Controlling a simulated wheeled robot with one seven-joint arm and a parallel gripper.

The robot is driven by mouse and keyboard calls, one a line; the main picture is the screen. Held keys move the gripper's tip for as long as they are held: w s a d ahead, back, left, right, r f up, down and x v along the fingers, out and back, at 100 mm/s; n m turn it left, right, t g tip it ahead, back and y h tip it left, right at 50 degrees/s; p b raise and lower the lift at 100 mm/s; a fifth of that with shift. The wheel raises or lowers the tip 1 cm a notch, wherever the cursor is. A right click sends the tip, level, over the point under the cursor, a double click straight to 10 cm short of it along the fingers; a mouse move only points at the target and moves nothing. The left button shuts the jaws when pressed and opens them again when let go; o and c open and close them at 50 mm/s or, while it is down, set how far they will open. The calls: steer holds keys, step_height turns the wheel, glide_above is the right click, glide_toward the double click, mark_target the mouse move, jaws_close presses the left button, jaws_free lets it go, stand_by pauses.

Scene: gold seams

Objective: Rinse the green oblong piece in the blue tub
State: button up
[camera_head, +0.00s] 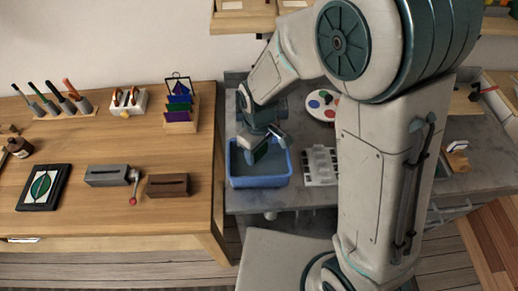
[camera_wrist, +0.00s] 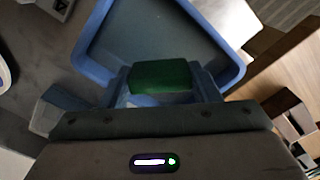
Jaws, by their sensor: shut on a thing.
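The blue tub (camera_head: 260,181) stands on the grey counter just right of the wooden table, with grey-blue water or floor showing inside. My gripper (camera_head: 257,150) is over the tub and points down into it. It is shut on the green oblong piece (camera_head: 261,152), which shows dark green between the fingers. In the wrist view the green piece (camera_wrist: 161,76) sits between my fingertips, in front of the tub's inside, with the tub's blue rim (camera_wrist: 227,73) around it. I cannot tell whether the piece touches the water.
A white moulded tray (camera_head: 320,166) and a paint palette (camera_head: 321,105) lie right of the tub. On the wooden table (camera_head: 110,215) are a rack of coloured pieces (camera_head: 181,120), a grey slotted block (camera_head: 107,176), a brown slotted block (camera_head: 168,185) and a dark framed panel (camera_head: 43,187).

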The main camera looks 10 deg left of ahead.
steer(key=shift+r+p, duration=1.8)
steer(key=shift+r, duration=1)
